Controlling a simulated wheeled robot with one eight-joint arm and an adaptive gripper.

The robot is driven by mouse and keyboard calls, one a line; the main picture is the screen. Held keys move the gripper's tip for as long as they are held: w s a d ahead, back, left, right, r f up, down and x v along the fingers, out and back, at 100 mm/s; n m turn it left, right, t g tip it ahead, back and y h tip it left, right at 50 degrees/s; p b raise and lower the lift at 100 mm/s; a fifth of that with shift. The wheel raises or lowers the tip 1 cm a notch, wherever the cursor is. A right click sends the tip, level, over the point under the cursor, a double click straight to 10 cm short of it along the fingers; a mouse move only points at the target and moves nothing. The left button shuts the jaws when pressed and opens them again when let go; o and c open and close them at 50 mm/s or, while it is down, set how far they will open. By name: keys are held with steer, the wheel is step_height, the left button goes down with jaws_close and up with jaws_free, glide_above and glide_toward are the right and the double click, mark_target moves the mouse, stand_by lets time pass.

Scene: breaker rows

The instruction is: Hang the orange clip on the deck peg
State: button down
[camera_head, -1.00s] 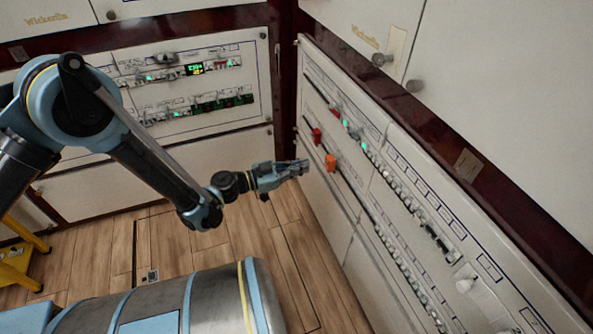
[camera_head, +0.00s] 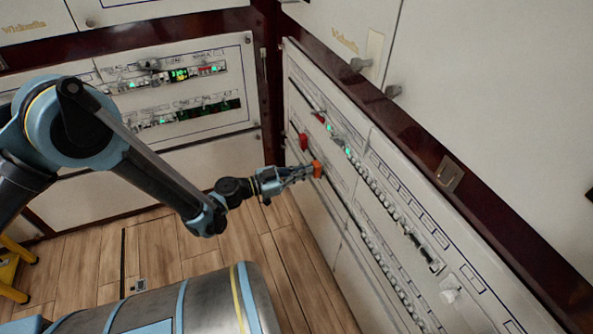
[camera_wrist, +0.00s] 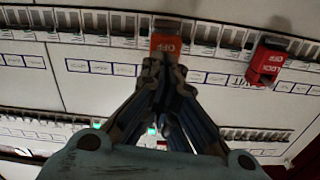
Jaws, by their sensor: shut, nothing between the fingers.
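The orange clip (camera_head: 317,169), marked OFF in the wrist view (camera_wrist: 166,46), sits on the lower breaker row of the right-hand panel. My gripper (camera_head: 308,171) is right at the clip in the head view. In the wrist view, the fingertips (camera_wrist: 163,72) are together just below the clip's lower edge, with nothing between them. Whether they touch the clip I cannot tell. I cannot make out the deck peg in either view.
A red LOCK clip (camera_wrist: 267,62) sits on the same row beside the orange one, also in the head view (camera_head: 303,141). The right-hand panel (camera_head: 345,215) stands close to my gripper. A second breaker panel (camera_head: 185,100) is at the back left. The wooden floor (camera_head: 185,248) is open.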

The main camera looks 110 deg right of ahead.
steer(key=shift+w+d+r, duration=0.15)
steer(key=shift+d, duration=0.05)
steer(key=shift+s, duration=0.25)
steer(key=shift+s, duration=0.15)
stand_by(0.3)
step_height(320, 180, up, 10)
steer(key=w, duration=0.2)
steer(key=shift+w, duration=0.4)
stand_by(0.6)
steer(key=shift+w, duration=0.1)
stand_by(0.5)
